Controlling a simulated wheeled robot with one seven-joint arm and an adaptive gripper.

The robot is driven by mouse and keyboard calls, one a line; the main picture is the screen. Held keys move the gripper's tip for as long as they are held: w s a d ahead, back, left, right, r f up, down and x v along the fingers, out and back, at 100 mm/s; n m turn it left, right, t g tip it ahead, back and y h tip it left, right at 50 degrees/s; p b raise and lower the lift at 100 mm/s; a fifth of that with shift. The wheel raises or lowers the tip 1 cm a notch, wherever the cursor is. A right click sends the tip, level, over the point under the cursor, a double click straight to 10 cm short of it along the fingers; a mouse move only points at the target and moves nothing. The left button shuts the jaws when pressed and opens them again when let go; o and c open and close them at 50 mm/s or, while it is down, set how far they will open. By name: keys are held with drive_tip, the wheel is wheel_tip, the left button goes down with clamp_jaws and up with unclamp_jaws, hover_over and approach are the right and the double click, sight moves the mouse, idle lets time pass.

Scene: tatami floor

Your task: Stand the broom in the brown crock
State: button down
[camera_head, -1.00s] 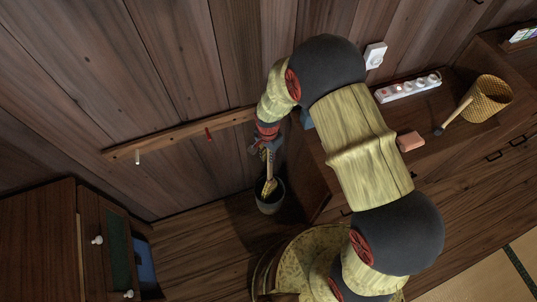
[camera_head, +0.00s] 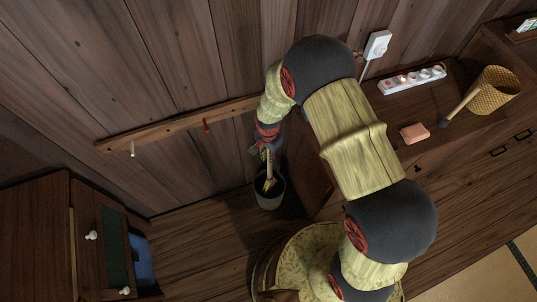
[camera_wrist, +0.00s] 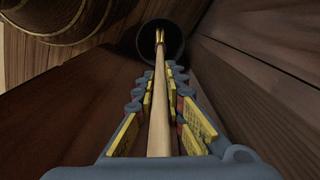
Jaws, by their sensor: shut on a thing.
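My gripper (camera_head: 266,150) is shut on the broom's pale wooden handle (camera_wrist: 160,110), which runs between the fingers in the wrist view. The broom (camera_head: 268,170) points down, slightly tilted in the head view. Its lower end (camera_wrist: 159,38) shows against the dark mouth of the crock. The crock (camera_head: 271,201) looks dark grey-brown and stands on the floor by the wall, below my gripper; its rim also shows in the wrist view (camera_wrist: 181,50). The lower end appears within the mouth, but its depth and contact with the bottom cannot be told.
A wall rail (camera_head: 180,124) with pegs runs left of my gripper. A wooden cabinet (camera_head: 45,240) stands at the left.

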drive_tip(key=shift+f+b, duration=0.7)
drive_tip(key=shift+f, duration=0.7)
drive_tip(key=c, duration=1.8)
unclamp_jaws()
drive_tip(key=shift+o, duration=0.2)
wheel_tip(320, 180, up, 12)
